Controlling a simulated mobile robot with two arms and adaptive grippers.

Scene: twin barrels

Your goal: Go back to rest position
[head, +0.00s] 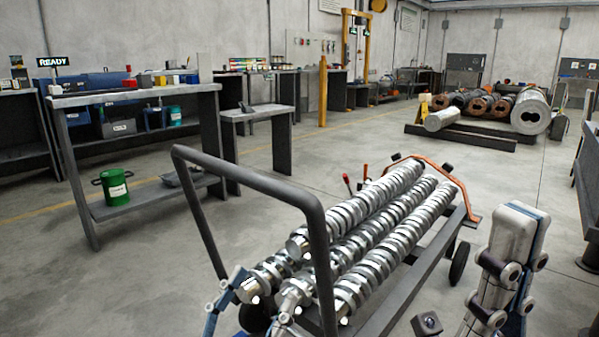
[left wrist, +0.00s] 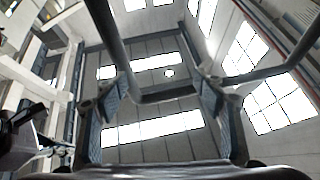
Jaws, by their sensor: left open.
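My right gripper (head: 505,270) is at the lower right of the head view, beside the cart, cut off by the bottom edge. Its jaw opening cannot be made out.
The cart (head: 430,260) carries the long ribbed shafts and fills the near middle. A workbench (head: 140,95) with a green bucket (head: 115,187) on its lower shelf stands at left. Barrels (head: 530,110) lie on a rack at the far right. Floor between bench and cart is clear.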

